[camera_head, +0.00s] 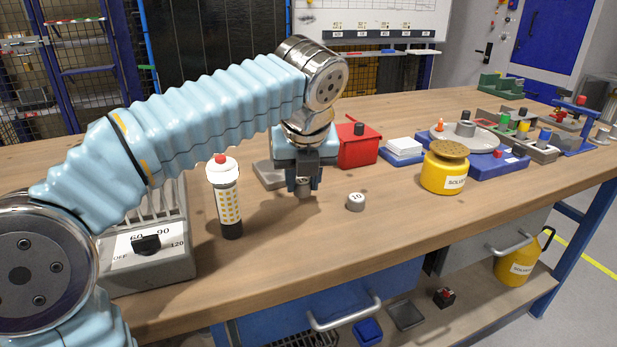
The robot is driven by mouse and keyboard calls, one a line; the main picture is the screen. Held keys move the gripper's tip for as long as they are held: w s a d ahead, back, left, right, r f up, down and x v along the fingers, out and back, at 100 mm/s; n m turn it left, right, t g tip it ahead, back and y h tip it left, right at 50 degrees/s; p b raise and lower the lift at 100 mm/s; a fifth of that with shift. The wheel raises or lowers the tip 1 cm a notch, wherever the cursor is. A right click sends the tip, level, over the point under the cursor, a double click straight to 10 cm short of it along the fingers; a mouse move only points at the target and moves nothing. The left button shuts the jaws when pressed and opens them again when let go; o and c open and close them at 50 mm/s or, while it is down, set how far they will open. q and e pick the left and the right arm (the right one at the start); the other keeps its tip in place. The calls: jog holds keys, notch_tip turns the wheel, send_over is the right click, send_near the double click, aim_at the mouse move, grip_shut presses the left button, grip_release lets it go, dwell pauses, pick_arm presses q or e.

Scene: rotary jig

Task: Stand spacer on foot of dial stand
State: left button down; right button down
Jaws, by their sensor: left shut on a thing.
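My left gripper (304,183) is shut on a small grey cylinder, seemingly a spacer (303,191), and holds it upright over the bench. Only its lower end shows below the fingers. A flat grey slab (268,175), perhaps the foot of the dial stand, lies just behind and left of my gripper. My wrist and gripper hide its right part, and I cannot make out a post or dial. Another short grey cylinder marked 10 (356,201) stands on the bench to the right of my gripper. My right gripper is not in view.
A white and black bottle with a red tip (230,205) and a grey dial box (150,245) stand left. A red box (357,146), white block (404,147), yellow solvent tin (444,170) and blue rotary jig (492,165) stand right. The front bench middle is clear.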

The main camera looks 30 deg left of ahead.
aim_at(283, 173)
pick_arm(q)
jog(key=shift+w+a+p, duration=0.25)
jog(key=shift+w+a, duration=0.2)
jog(key=shift+a, duration=0.2)
jog(key=shift+w+a+p, duration=0.25)
jog(key=shift+w+a, duration=0.2)
jog(key=shift+a, duration=0.15)
jog(key=shift+w+a, duration=0.6)
jog(key=shift+a, duration=0.25)
jog(key=shift+w+a, duration=0.65)
jog(key=shift+a, duration=0.2)
jog(key=shift+w+a, duration=0.6)
jog(key=shift+a, duration=0.25)
dwell(0.9)
jog(key=c, duration=0.7)
grip_release()
jog(key=shift+c, duration=0.2)
jog(key=v, duration=1.4)
jog(key=shift+w, duration=0.1)
